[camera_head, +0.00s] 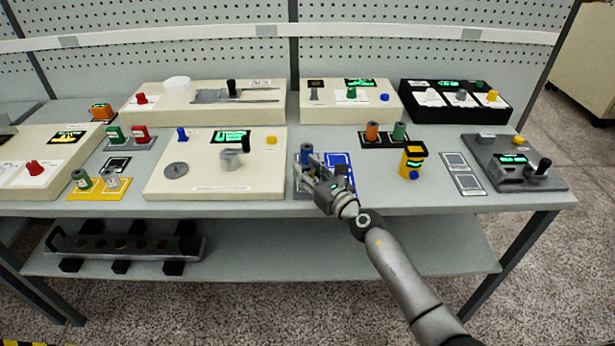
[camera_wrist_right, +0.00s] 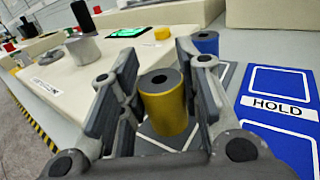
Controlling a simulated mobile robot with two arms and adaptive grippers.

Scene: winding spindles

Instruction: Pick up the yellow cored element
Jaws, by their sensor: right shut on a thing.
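The yellow cored element (camera_wrist_right: 165,108) is a short upright cylinder with a dark hole in its grey top. It stands between the two finger pads of my right gripper (camera_wrist_right: 158,85), which is shut on it. It appears at or very near the grey mat below; I cannot tell whether it touches. In the head view my right gripper (camera_head: 312,172) reaches over the mat by the table's front edge and mostly hides the yellow element. My left gripper is not in view.
A blue cored element (camera_head: 306,149) stands just behind, also in the right wrist view (camera_wrist_right: 205,41). A blue HOLD mat (camera_wrist_right: 285,105) lies to the right. A cream console (camera_head: 215,188) is close on the left. A yellow-black device (camera_head: 412,158) stands further right.

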